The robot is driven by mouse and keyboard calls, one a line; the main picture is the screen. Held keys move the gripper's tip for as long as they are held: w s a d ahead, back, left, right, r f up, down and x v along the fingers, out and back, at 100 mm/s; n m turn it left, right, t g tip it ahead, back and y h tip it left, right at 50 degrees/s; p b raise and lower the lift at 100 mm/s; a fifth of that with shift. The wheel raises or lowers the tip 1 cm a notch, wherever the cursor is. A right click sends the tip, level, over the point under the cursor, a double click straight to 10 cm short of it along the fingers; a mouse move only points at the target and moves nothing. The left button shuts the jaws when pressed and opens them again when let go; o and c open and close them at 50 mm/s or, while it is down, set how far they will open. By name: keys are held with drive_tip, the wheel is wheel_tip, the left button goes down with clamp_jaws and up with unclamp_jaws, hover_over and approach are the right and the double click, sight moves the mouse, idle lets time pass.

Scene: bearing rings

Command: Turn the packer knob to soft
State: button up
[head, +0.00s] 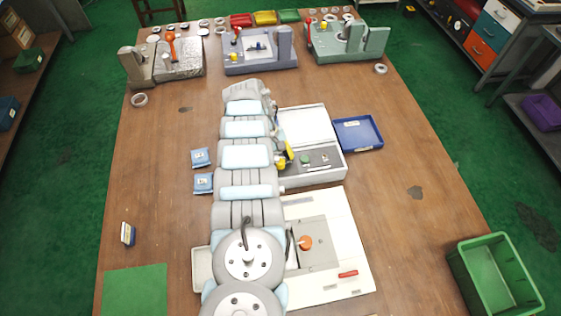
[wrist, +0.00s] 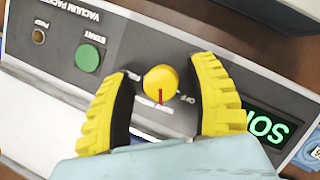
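The vacuum packer (head: 335,170) stands right of my arm in the head view, its white lid raised. In the wrist view its grey panel (wrist: 135,45) carries a round yellow knob (wrist: 160,80) with a red pointer mark toward the bottom of the picture. Small labels around the knob are partly hidden; "OFF" shows at its right. A display (wrist: 268,128) shows green letters that seem to begin "SO"; the rest is unclear. My gripper (wrist: 163,76) is open, its yellow fingers on either side of the knob, with a gap on both sides.
A green START button (wrist: 88,57) sits left of the knob. In the head view, a blue tray (head: 358,134) lies right of the packer, and a white machine with an orange knob (head: 306,242) is nearer. Two blue packets (head: 202,158) lie left of my arm.

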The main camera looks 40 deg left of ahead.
drive_tip(key=shift+r, duration=0.1)
drive_tip(key=v, duration=1.1)
drive_tip(key=shift+a+r, duration=0.15)
drive_tip(key=shift+r, duration=0.25)
